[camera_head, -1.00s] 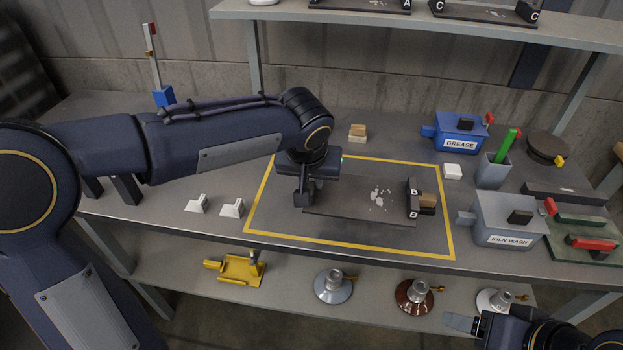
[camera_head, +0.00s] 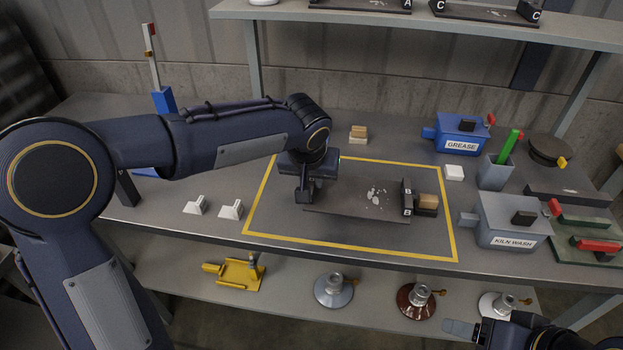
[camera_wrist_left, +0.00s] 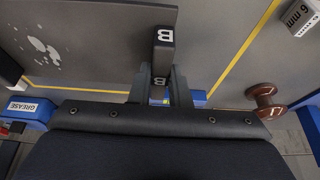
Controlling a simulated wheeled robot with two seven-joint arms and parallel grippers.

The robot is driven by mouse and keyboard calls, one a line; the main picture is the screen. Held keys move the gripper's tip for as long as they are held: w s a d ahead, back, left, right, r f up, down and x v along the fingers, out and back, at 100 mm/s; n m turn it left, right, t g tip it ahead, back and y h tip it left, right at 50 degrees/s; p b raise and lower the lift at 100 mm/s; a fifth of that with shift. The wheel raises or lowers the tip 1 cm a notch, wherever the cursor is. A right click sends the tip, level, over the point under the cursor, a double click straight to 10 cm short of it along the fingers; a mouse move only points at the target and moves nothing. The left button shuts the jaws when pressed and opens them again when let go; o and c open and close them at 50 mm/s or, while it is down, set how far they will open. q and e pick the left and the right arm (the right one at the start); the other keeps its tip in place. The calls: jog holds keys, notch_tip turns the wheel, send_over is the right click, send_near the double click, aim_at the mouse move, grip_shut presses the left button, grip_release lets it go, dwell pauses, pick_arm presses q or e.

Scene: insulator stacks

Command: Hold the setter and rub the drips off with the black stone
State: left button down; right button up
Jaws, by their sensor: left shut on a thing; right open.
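The setter (camera_head: 345,200) is a dark flat plate with upright end blocks marked B and pale drips (camera_head: 376,196) on its right half. It is inside the yellow outline; I cannot tell if it clears the bench. My left gripper (camera_head: 305,192) is shut on its left end block, seen between the fingers (camera_wrist_left: 163,62) in the left wrist view. The black stone (camera_head: 427,211), seemingly the dark block under a tan wooden top, sits just right of the setter's right end. My right gripper (camera_head: 462,327) is open at the lower right, away from the setter; its fingers are only partly visible.
The KILN WASH box (camera_head: 510,222) and GREASE box (camera_head: 460,135) stand to the right. Another tan-topped block (camera_head: 358,134) sits behind the yellow outline (camera_head: 350,250). Two white pieces (camera_head: 231,209) lie left. A shelf (camera_head: 430,30) hangs above the back.

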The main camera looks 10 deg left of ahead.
pick_arm(q)
jog(key=shift+w+a+f+b, duration=0.25)
jog(key=shift+w+f+b, duration=0.15)
jog(key=shift+w+f, duration=0.95)
jog(key=shift+w+a+f+b, duration=0.2)
jog(key=shift+w+f+b, duration=0.2)
jog(key=shift+w+f, duration=0.9)
pick_arm(e)
jog(key=shift+f, duration=0.85)
jog(key=shift+f, duration=0.1)
pick_arm(q)
jog(key=shift+w, duration=0.1)
pick_arm(e)
jog(key=shift+c, duration=0.3)
